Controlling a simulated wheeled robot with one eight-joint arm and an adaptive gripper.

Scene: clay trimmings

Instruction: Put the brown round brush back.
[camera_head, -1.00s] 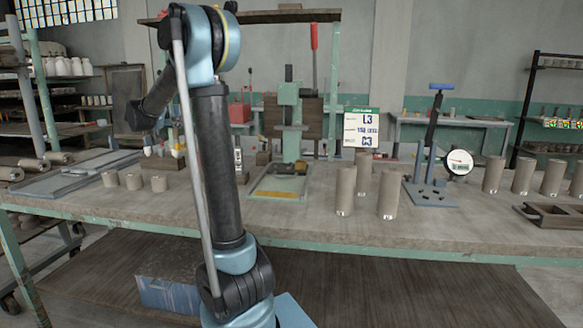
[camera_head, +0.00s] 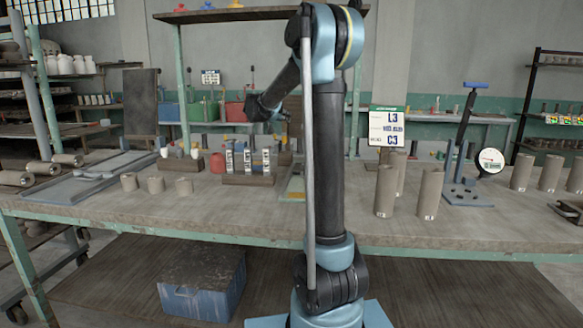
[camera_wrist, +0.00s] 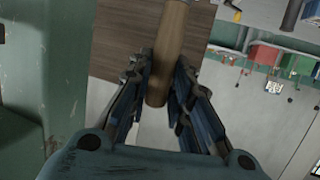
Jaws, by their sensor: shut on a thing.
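In the wrist view my gripper (camera_wrist: 163,88) is closed around a brown cylindrical piece (camera_wrist: 170,35), which looks like the handle of the brown round brush. The piece points away from the palm; its far end is cut off by the top edge. In the head view my wrist (camera_head: 264,108) hangs above the bench, left of my upright arm link. The fingers and the brush cannot be made out there. A wooden block with several white-labelled upright items (camera_head: 248,178) stands below my wrist. A smaller wooden block (camera_head: 180,164) with small items stands to its left.
Grey clay cylinders (camera_head: 430,193) stand right of my arm, near a blue-handled stand with a dial (camera_head: 490,160). Small clay cups (camera_head: 156,185) stand at the left front. A sign (camera_head: 388,128) rises behind. The wrist view shows a green upright (camera_wrist: 22,100) close at left.

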